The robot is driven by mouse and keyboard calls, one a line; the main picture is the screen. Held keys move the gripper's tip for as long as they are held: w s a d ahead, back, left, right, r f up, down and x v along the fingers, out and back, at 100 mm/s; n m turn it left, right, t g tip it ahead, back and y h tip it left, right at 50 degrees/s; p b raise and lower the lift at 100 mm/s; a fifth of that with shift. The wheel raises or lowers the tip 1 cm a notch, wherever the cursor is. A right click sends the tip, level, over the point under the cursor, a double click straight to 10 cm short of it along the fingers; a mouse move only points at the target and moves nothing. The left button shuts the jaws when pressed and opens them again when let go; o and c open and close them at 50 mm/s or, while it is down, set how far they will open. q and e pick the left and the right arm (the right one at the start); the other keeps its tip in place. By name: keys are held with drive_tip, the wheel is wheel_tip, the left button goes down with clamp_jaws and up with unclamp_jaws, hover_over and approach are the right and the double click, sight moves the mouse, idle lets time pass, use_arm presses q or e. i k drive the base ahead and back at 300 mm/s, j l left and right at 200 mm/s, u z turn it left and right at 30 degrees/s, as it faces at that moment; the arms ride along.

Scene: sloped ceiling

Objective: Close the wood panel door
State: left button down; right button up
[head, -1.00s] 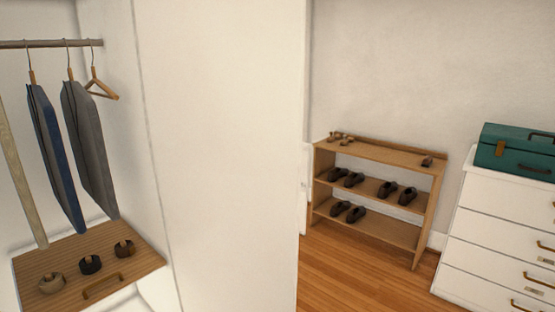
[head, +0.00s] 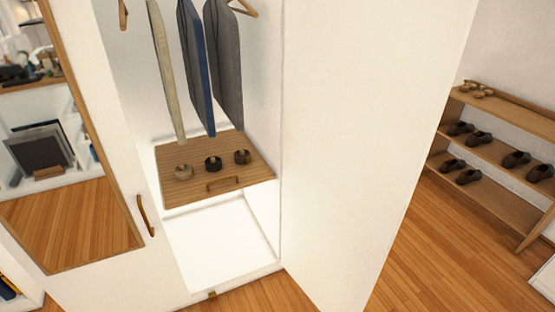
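A tall wardrobe stands open in front of me. Its large plain white door panel (head: 365,130) swings outward on the right of the opening, and its free edge reaches toward the shoe shelf. No wood-coloured door shows, so I cannot tell for sure that this panel is the door named. Left of the opening is another white door (head: 125,185) with a wood-framed mirror (head: 75,215) and a curved wooden handle (head: 146,216). Neither of my grippers is in view.
Inside hang several garments (head: 197,70) above a wooden drawer (head: 222,165) holding three rolled belts (head: 213,163). Below it is an empty white compartment (head: 222,245). A wooden shoe shelf (head: 490,140) stands at right. Wooden floor (head: 425,240) is clear between door and shelf.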

sight(368, 84)
drive_tip(key=i+l+u, duration=0.1)
drive_tip(key=l+u, duration=0.3)
drive_tip(key=i+l+u, duration=0.1)
drive_tip(key=l+u, duration=1.1)
drive_tip(key=k+l, duration=0.1)
drive_tip(key=l, duration=0.3)
drive_tip(key=l+u, duration=0.1)
drive_tip(key=l, duration=0.25)
drive_tip(key=k+l, duration=0.15)
drive_tip(key=l, duration=0.25)
drive_tip(key=k+l, duration=0.1)
drive_tip(key=l, duration=0.25)
drive_tip(key=k+l+u, duration=0.1)
drive_tip(key=l, duration=0.3)
drive_tip(key=k+l, duration=0.15)
drive_tip(key=l, duration=0.2)
